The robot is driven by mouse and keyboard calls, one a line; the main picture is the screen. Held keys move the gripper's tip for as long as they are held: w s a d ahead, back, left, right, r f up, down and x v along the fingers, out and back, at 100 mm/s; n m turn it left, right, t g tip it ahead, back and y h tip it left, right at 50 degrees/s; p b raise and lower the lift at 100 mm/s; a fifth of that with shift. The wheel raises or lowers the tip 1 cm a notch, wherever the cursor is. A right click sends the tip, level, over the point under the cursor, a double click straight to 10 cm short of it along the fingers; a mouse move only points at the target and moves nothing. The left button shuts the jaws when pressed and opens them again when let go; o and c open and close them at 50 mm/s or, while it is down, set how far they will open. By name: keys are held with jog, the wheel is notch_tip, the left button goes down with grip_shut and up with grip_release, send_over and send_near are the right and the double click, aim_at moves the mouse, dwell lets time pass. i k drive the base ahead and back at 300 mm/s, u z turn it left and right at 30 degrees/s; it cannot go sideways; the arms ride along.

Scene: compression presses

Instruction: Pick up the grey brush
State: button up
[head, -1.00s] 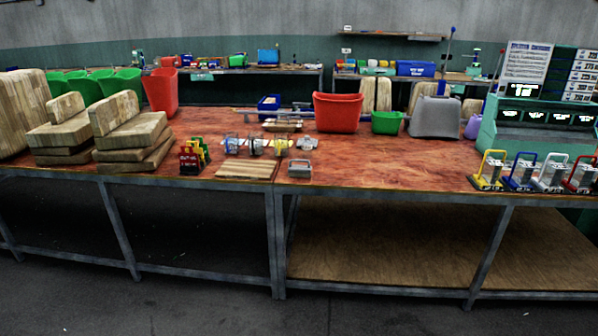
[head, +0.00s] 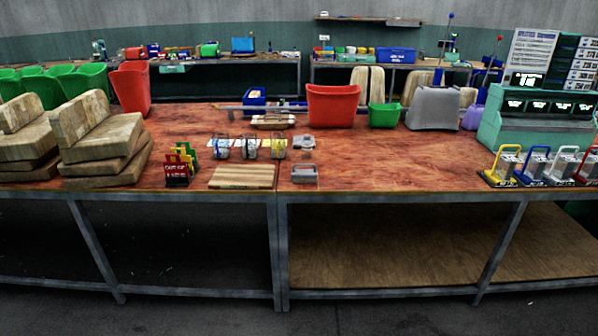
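I cannot make out for certain which thing is the grey brush. A small grey block with a handle (head: 304,174) lies near the front edge of the red-brown table, just right of the wooden board. A second flat grey piece (head: 304,142) lies behind it. Either could be the brush, but both are too small to tell. My gripper is not in the head view.
The long table (head: 400,170) stands across the view. On it are a wooden board (head: 243,176), wooden blocks (head: 105,145), a red bin (head: 333,106), a green bin (head: 384,116), a grey container (head: 433,109) and handled presses (head: 535,165). Floor (head: 190,318) shows in front.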

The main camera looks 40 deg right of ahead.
aim_at(310, 177)
jog(key=i, duration=1.05)
jog(key=u, duration=0.4)
